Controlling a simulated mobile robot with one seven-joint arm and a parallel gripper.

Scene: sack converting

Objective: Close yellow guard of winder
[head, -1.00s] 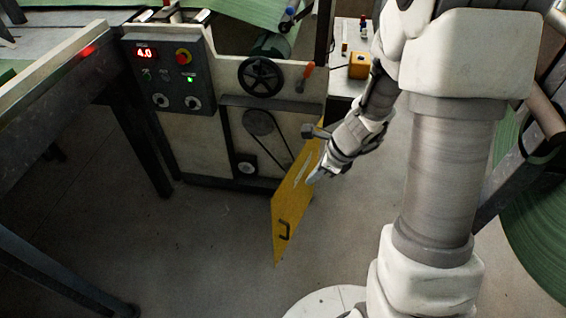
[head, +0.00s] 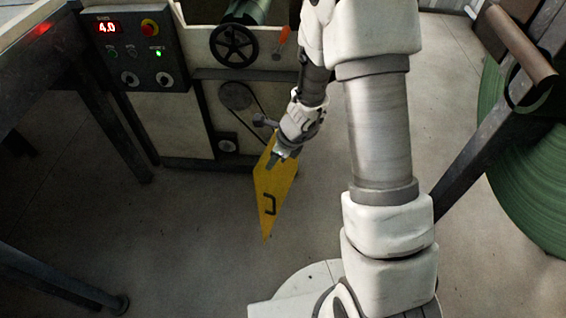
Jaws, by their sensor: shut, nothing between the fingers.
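The yellow guard (head: 275,192) of the winder (head: 174,128) stands swung open, jutting out from the lower front of the machine toward me. A dark handle (head: 269,204) is on its lower part. The belt and pulley opening (head: 240,98) behind it is uncovered. My gripper (head: 274,161) is at the upper part of the guard, its fingers pointing down and left. It is shut with nothing in it. I cannot tell whether it touches the panel. My wrist hides the guard's upper edge.
A control panel (head: 131,52) with a red button and a lit display is at the upper left. A black handwheel (head: 234,45) sits above the opening. A large green roll (head: 530,165) stands at the right. Dark frame legs (head: 110,120) stand at the left. The floor (head: 170,240) is clear.

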